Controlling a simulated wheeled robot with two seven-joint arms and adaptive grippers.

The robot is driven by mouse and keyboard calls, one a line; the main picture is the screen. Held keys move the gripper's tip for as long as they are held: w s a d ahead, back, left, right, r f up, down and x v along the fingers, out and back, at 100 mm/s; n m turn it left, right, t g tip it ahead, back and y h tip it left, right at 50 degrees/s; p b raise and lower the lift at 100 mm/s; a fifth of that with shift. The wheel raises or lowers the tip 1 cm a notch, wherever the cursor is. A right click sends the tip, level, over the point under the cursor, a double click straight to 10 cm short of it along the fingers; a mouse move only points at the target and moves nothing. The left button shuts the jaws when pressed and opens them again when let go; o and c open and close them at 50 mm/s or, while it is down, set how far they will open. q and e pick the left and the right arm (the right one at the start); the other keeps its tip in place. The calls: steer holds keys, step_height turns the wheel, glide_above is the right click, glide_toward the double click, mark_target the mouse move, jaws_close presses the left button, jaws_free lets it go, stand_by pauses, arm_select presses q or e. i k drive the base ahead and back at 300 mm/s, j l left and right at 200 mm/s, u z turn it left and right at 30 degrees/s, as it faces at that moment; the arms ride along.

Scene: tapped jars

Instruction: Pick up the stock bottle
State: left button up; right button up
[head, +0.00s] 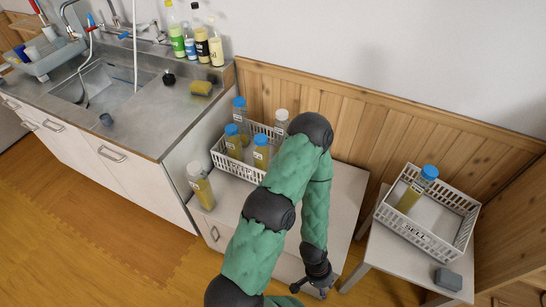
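Several bottles of yellowish liquid are in view, and I cannot read which label marks the stock bottle. One bottle with a white cap (201,188) stands upright outside the basket, at the left front of the low white cabinet (228,205). A white basket (232,165) behind it holds several bottles, blue-capped ones (233,143) and a white-capped one (281,122). My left arm hides the basket's right part. My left gripper (309,291) hangs low in front of the cabinet, apart from every bottle, with its fingers spread and empty. My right gripper is not in view.
A white basket marked SELL (418,234) sits on a stool at the right, with one blue-capped bottle (411,194) leaning inside. A grey block (448,279) lies at the stool's front. A sink counter (150,125) with several bottles and a yellow sponge (201,88) stands left.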

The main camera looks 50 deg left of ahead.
mark_target(261, 148)
steer(key=u, duration=1.8)
